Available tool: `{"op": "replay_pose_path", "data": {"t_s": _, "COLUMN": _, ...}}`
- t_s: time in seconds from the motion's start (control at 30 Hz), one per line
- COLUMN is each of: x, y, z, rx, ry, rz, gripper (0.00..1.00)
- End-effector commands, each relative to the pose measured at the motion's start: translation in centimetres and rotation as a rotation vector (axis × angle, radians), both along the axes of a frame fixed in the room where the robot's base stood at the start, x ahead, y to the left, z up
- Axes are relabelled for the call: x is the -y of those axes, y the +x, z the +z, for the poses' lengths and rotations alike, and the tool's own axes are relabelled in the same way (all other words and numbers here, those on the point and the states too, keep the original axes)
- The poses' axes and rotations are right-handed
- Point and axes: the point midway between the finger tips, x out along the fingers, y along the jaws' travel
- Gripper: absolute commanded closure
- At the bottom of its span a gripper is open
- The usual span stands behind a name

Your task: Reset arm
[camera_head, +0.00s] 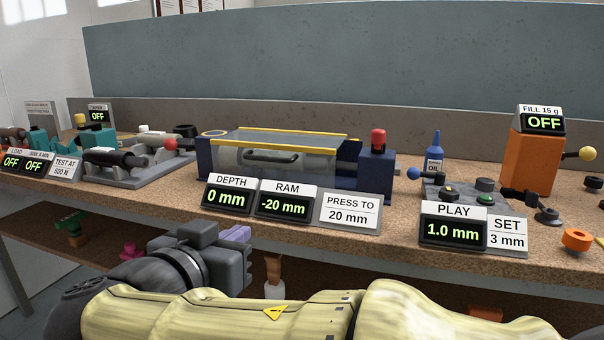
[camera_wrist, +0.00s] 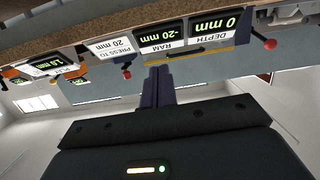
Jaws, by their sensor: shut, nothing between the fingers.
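My arm lies across the bottom of the head view, in front of and below the bench top. My gripper (camera_head: 238,234) shows there only in part, as a purple finger piece behind the grey wrist joint. In the wrist view my gripper (camera_wrist: 160,72) has its dark purple fingers together with nothing between them. The wrist view is upside down, and the fingers point toward the bench's front edge and displays.
The bench (camera_head: 410,250) holds a blue press (camera_head: 375,175) with a clear yellow-edged guard, a DEPTH display (camera_head: 228,197), a RAM display (camera_head: 284,204) and a PLAY display (camera_head: 453,230). An orange dispenser (camera_head: 530,160) stands right. A lower shelf (camera_head: 110,262) holds small parts.

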Motion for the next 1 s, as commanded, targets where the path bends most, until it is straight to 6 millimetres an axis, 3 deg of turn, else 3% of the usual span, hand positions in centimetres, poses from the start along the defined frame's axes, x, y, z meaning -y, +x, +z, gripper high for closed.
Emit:
{"op": "replay_pose_path", "data": {"t_s": 0.37, "x": 3.9, "y": 2.3, "z": -4.2, "rx": -0.27, "ry": -0.149, "rz": -0.027, "gripper": 1.0}}
{"op": "replay_pose_path", "data": {"t_s": 0.6, "x": 8.3, "y": 3.2, "z": -8.6, "rx": -0.561, "ry": -0.235, "rz": -0.021, "gripper": 1.0}}
{"op": "replay_pose_path", "data": {"t_s": 0.77, "x": 12.7, "y": 2.5, "z": -12.5, "rx": -0.842, "ry": -0.243, "rz": 0.022, "gripper": 1.0}}
{"op": "replay_pose_path", "data": {"t_s": 1.0, "x": 18.0, "y": -0.2, "z": -16.7, "rx": -1.146, "ry": -0.101, "rz": 0.154, "gripper": 1.0}}
